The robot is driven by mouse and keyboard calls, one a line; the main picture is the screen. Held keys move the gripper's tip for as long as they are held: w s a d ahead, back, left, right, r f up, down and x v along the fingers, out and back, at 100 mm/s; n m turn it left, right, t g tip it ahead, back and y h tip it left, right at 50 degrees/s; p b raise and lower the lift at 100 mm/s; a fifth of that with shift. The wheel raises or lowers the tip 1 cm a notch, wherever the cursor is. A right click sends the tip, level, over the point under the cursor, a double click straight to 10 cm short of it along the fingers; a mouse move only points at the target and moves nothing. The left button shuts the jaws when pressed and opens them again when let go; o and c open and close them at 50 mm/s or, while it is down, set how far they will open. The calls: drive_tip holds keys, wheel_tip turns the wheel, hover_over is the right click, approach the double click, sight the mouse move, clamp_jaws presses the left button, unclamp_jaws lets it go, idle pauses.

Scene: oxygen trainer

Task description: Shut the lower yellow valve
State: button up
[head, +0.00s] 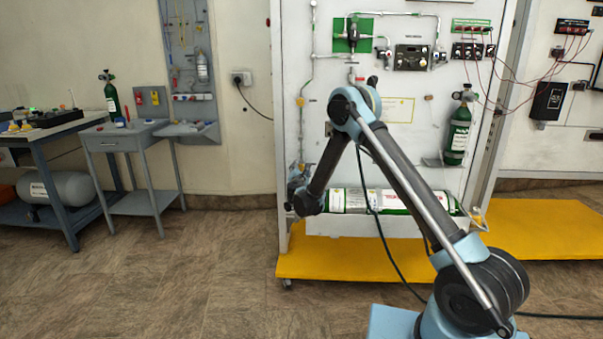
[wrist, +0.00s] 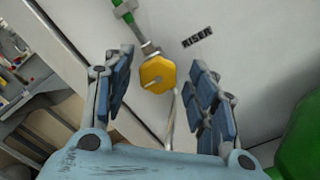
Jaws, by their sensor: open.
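The yellow valve (wrist: 157,74) shows in the wrist view as a yellow faceted knob with a slot in its face. It sits at the lower end of a metal pipe fitting against the white panel. My gripper (wrist: 161,66) is open, with one blue-padded finger on each side of the knob in the picture. Clear gaps show between the knob and both fingers, so I see no contact. In the head view my gripper (head: 297,182) is at the lower left of the white panel (head: 360,100), and the knob cannot be made out there.
A small dark label (wrist: 197,37) is right of the knob. A green cylinder (wrist: 302,135) is at the wrist view's right edge. In the head view a green and white cylinder (head: 345,201) lies low on the panel, above the yellow base (head: 330,262). Open floor (head: 190,270) lies left.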

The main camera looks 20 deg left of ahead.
drive_tip(key=v, duration=1.2)
drive_tip(key=shift+w, duration=0.1)
